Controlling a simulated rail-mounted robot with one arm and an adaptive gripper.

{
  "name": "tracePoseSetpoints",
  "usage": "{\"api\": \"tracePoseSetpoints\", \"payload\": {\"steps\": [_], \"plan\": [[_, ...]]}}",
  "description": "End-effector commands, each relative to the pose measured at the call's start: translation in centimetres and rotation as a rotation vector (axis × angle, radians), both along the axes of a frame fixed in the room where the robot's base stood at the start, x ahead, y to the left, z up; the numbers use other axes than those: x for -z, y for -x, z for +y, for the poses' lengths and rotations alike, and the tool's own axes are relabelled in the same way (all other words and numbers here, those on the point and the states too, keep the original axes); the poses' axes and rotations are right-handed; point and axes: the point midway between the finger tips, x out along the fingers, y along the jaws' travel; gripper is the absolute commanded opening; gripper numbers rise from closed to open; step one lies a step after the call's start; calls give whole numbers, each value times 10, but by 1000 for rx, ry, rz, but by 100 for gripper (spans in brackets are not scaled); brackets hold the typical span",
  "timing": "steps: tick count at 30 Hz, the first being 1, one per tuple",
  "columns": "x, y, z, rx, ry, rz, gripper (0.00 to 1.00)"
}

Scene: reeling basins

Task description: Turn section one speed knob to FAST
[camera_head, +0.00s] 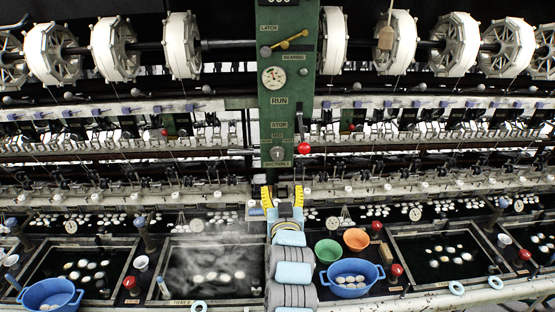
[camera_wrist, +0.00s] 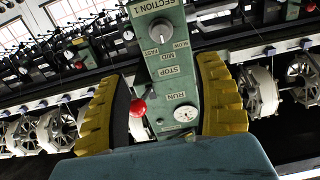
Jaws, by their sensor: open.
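The section one speed knob (camera_wrist: 162,31) is a round grey dial on the green control post (camera_wrist: 172,72). It shows upside down in the wrist view, with SLOW, MID and FAST labels by it. In the head view the knob (camera_head: 277,153) sits low on the post, above the section label. I cannot tell which label its pointer faces. My gripper (camera_wrist: 163,72) has yellow ribbed fingers spread apart, with nothing between them. The knob lies beyond the fingertips, and no contact shows. In the head view my gripper (camera_head: 283,192) is just below the knob and label.
A red-ball lever (camera_head: 304,148) juts from the post's right side, near the knob; it also shows in the wrist view (camera_wrist: 137,107). A gauge (camera_head: 274,78) is higher up. White reels (camera_head: 183,45) flank the post. Blue (camera_head: 350,279), green and orange bowls stand below right, beside basins.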

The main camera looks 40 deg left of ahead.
Motion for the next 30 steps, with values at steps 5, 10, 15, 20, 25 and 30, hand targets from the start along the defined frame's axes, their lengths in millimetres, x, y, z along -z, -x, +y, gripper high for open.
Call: {"api": "tracePoseSetpoints", "payload": {"steps": [5, 10, 15, 20, 25, 30], "plan": [[-2, -6, 8, -4, 2, 1, 67], [-1, -19, 21, -4, 3, 4, 67], [-3, -33, 33, -4, 1, 1, 67], [-2, -44, 45, -5, 1, 1, 67], [-3, -58, 56, -3, 1, -1, 67], [0, -69, 67, -4, 3, 4, 67]]}}
